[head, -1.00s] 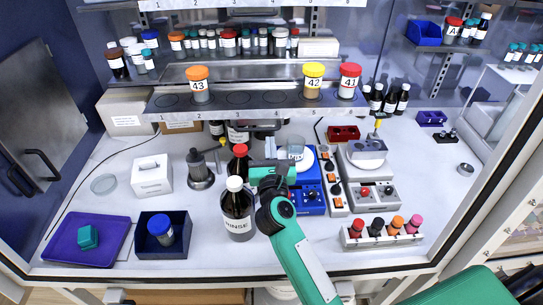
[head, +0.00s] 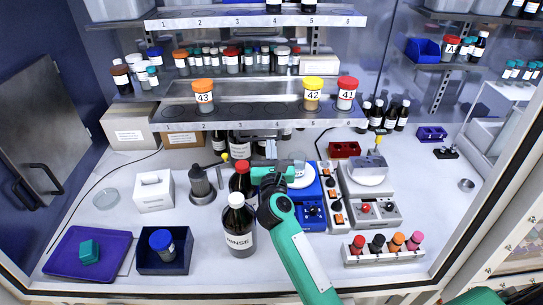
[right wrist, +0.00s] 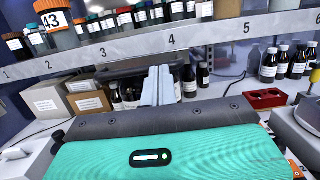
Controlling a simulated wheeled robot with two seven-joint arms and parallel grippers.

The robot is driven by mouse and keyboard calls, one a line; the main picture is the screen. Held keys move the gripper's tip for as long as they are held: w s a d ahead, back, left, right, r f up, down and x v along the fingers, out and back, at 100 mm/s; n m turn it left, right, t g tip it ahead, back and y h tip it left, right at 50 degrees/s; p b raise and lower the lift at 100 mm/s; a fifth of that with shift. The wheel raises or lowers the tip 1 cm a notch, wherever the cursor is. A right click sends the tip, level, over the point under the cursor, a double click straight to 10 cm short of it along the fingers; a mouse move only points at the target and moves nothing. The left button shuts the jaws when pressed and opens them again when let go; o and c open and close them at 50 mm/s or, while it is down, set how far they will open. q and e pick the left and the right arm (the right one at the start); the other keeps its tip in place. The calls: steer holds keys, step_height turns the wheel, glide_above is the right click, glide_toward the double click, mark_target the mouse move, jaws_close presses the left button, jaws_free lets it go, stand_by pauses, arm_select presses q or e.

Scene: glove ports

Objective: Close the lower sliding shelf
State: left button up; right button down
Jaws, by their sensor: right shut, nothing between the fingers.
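The lower sliding shelf (head: 245,112) is a grey steel board with round recesses and a front edge numbered 1 to 6. It stands out forward of the rack behind it. It carries an orange-capped jar 43 (head: 203,95), a yellow-capped jar 42 (head: 312,94) and a red-capped jar 41 (head: 347,94). A dark handle (right wrist: 124,70) shows under its front edge in the right wrist view. My right gripper (head: 271,148) is shut and empty, just below and in front of the shelf edge; its pale fingertips (right wrist: 158,75) overlap the handle in view. Contact cannot be told. My left gripper is not in view.
A RINSE bottle (head: 238,225) and a red-capped bottle (head: 241,181) stand close left of my right arm. A blue device (head: 312,200) is just right of it. Brown bottles (right wrist: 188,78) stand under the shelf. An upper numbered shelf (head: 250,21) is above.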

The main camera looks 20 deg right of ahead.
mark_target(269, 116)
steer(key=b+x, duration=0.1)
steer(key=x, duration=0.4)
steer(key=f+b+x, duration=0.1)
steer(key=x, duration=0.4)
steer(key=f+b+x, duration=0.1)
steer(key=x, duration=0.5)
steer(key=shift+w+d+f, duration=0.1)
steer(key=shift+d+f, duration=0.2)
